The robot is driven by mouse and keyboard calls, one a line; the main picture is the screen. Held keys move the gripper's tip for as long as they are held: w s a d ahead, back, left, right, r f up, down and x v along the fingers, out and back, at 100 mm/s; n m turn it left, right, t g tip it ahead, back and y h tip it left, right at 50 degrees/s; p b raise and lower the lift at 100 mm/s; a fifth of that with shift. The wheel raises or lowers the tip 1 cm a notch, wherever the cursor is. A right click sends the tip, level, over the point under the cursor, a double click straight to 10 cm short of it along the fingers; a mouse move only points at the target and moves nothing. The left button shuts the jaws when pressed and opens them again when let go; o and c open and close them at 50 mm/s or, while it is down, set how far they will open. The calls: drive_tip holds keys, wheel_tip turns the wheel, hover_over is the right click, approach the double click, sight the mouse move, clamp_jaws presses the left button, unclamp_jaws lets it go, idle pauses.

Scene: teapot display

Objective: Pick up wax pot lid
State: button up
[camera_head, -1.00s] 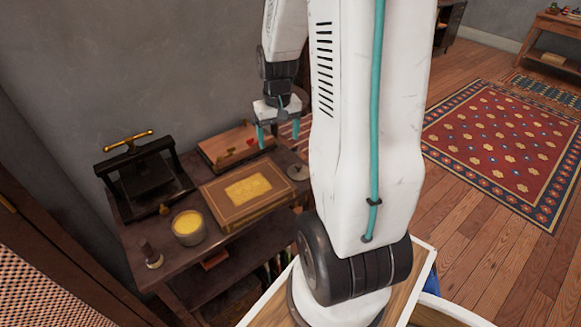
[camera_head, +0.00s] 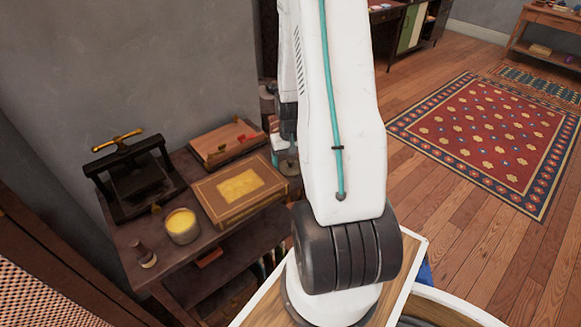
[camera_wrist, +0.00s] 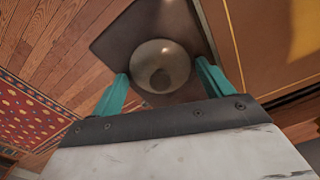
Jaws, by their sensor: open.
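The wax pot lid, a round grey metal disc with a darker knob at its centre, shows in the wrist view (camera_wrist: 160,66) on the dark table corner. My gripper (camera_wrist: 162,74) is open, with one teal finger on each side of the lid in that view. It holds nothing, and I cannot tell whether the fingers touch the rim. In the head view the lid (camera_head: 289,167) is partly hidden by my gripper (camera_head: 277,161) and arm. The wax pot (camera_head: 183,226), open with yellow wax inside, stands at the table's front left.
A brown box with a yellow panel (camera_head: 240,190) lies close to the left of the lid. A wooden tray (camera_head: 226,144) is behind it. A black press (camera_head: 138,178) and a small stamp (camera_head: 144,254) stand at the left. The table edge is close to the lid.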

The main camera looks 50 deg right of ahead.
drive_tip(key=c, duration=0.7)
